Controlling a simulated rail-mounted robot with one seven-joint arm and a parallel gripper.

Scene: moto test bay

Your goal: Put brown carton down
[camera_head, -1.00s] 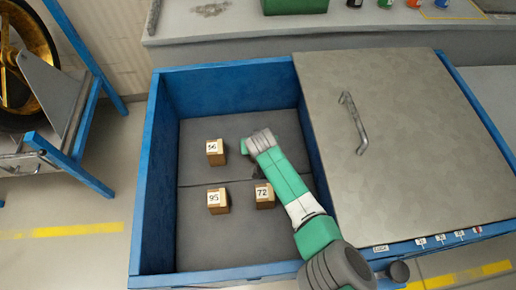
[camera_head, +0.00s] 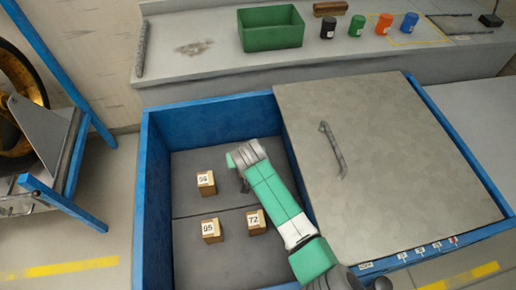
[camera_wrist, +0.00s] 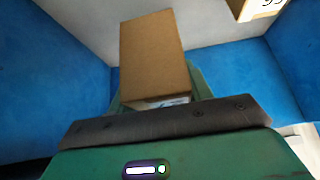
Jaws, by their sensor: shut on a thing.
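My gripper (camera_head: 240,160) is inside the open left part of the blue-walled bin (camera_head: 152,200), to the right of and above the carton marked 56 (camera_head: 206,183) in the head view. In the wrist view it is shut on a plain brown carton (camera_wrist: 155,55), with a green finger behind it and a dark bar in front. The held carton's label is mostly hidden. In the head view the arm hides this carton. I cannot tell whether it touches the bin floor.
Cartons marked 95 (camera_head: 212,230) and 72 (camera_head: 256,222) stand on the grey bin floor (camera_head: 190,265). A grey lid (camera_head: 390,150) with a handle covers the right part. A bench behind holds a green tub (camera_head: 270,28) and several small coloured containers.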

